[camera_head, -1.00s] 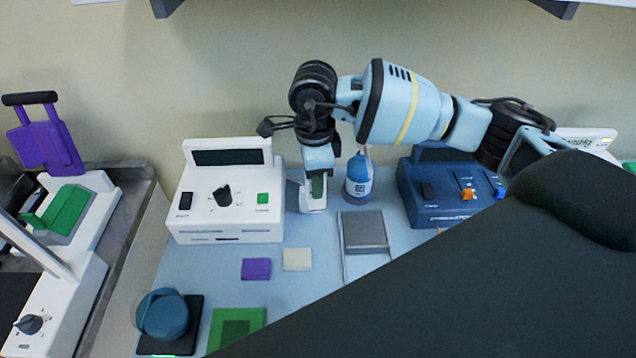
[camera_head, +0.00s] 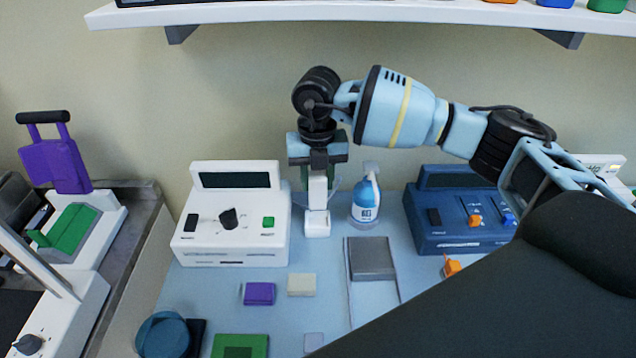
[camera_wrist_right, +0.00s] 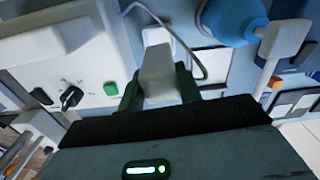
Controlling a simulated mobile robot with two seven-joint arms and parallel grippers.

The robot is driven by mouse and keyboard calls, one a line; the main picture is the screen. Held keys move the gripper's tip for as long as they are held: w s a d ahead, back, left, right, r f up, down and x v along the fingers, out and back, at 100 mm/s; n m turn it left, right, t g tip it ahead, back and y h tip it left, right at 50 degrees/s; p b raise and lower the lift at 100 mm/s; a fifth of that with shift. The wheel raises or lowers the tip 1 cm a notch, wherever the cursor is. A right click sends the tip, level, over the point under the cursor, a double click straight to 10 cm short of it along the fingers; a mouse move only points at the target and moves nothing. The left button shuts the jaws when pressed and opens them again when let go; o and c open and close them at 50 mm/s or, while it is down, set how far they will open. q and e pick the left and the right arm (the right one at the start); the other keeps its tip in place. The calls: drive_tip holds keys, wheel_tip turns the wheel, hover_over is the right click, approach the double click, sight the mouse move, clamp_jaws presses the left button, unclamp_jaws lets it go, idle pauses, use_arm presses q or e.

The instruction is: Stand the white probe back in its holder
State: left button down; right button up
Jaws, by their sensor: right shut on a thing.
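The white probe (camera_head: 318,188) hangs upright below my right gripper (camera_head: 318,172), which is shut on its upper part. In the right wrist view the probe (camera_wrist_right: 158,72) stands between the green fingers (camera_wrist_right: 160,90). A small white holder (camera_head: 317,224) is directly below the probe on the blue tabletop, between the white console and the blue spray bottle. The probe's lower end meets or overlaps the holder in the picture; I cannot tell whether it is seated inside. My left gripper is out of view.
The white console (camera_head: 232,245) stands close on the left, the spray bottle (camera_head: 366,202) close on the right and a blue console (camera_head: 455,228) farther right. A grey pad (camera_head: 371,260), purple block (camera_head: 259,294) and cream block (camera_head: 301,284) lie in front. A shelf (camera_head: 340,12) hangs above.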

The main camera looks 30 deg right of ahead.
sight(317, 201)
drive_tip(key=shift+w+m, duration=0.15)
drive_tip(key=shift+m, duration=0.35)
